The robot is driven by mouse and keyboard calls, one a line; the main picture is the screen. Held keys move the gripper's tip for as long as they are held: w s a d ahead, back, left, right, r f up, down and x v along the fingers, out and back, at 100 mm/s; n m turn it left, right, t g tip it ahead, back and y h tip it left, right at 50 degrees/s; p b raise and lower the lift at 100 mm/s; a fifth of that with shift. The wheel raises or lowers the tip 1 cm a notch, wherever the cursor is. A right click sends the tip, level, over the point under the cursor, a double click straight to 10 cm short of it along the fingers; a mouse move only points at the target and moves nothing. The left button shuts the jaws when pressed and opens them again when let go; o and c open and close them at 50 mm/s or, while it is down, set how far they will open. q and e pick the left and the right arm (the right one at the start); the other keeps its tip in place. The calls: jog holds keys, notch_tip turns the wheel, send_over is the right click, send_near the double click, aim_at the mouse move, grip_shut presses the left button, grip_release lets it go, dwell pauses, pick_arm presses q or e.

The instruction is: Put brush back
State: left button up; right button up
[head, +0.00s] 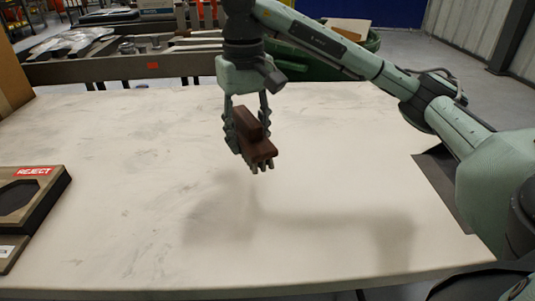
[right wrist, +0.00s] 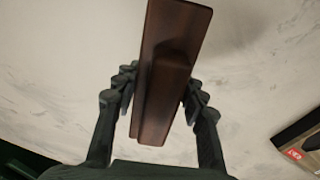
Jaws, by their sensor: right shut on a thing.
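The brush (head: 257,148) is a dark reddish-brown wooden block with a raised grip along its top and short bristle tufts below. My right gripper (head: 249,122) is shut on the brush and holds it above the middle of the white table (head: 330,190); a shadow falls on the table below. In the right wrist view the brush (right wrist: 168,75) sits between the two fingers of the gripper (right wrist: 158,100), its long side running away from the palm. My left gripper does not show in either view.
A tray labelled REJECT (head: 62,185) lies at the table's left edge. A cardboard box (head: 12,80) stands at the back left. A dark flat mat (head: 440,185) lies at the right. A green bin (head: 300,72) and a bench (head: 110,68) stand behind. The table's middle is clear.

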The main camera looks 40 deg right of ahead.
jog(key=d+f, duration=0.1)
jog(key=d, duration=0.1)
jog(key=w+d+f, duration=0.1)
jog(key=d, duration=0.1)
jog(key=d+f, duration=0.2)
jog(key=shift+w, duration=0.4)
notch_tip(320, 180, down, 4)
jog(key=shift+r+p, duration=0.1)
jog(key=shift+p, duration=0.2)
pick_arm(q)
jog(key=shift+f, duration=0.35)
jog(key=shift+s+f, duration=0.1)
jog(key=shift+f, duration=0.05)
pick_arm(e)
jog(key=o, duration=1)
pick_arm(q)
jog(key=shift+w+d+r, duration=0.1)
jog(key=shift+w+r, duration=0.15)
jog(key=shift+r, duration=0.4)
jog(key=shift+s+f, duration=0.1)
